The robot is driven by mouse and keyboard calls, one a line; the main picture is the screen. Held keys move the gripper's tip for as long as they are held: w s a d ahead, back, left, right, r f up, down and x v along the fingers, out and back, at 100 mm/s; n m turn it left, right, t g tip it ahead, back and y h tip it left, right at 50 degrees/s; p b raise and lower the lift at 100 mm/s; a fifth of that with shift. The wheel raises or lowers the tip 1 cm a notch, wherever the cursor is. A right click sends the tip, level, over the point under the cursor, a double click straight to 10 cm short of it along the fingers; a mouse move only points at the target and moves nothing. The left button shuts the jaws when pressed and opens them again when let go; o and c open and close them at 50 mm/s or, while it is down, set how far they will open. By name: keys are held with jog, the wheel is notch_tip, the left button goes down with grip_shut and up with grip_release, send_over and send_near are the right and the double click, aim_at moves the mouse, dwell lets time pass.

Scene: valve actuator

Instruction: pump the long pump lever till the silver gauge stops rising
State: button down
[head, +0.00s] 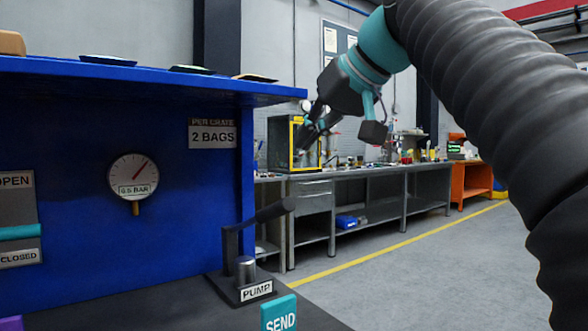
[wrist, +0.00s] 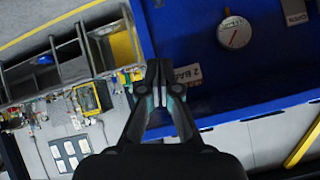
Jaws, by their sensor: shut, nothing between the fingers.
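The pump lever (head: 272,211) is a dark bar angled up to the right from its post, on a black base labelled PUMP (head: 256,291). The silver-rimmed gauge (head: 133,177) is on the blue panel at left, its red needle pointing up and right; its label seems to read 0.5 BAR. It also shows in the wrist view (wrist: 235,33). My gripper (head: 304,142) is up above and to the right of the lever, apart from it. Its fingers (wrist: 159,70) are together and empty in the wrist view. I cannot make out the lever in the wrist view.
A blue overhead shelf (head: 150,68) juts out above the panel. A teal SEND block (head: 279,315) stands in front of the pump. An OPEN/CLOSED plate (head: 18,205) is at far left. A grey workbench (head: 365,175) stands behind; the floor at right is clear.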

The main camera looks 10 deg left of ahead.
jog(key=w+a+f+b, duration=0.1)
jog(key=a+f, duration=0.1)
jog(key=w+a+f+b, duration=0.1)
jog(key=f, duration=0.2)
jog(key=w+a+f, duration=0.1)
jog(key=a+f, duration=0.1)
jog(key=f, duration=0.1)
jog(key=shift+a+f+b, duration=0.2)
jog(key=shift+a+b, duration=0.1)
jog(key=shift+b, duration=0.1)
jog(key=shift+s+f, duration=0.2)
jog(key=shift+f, duration=0.3)
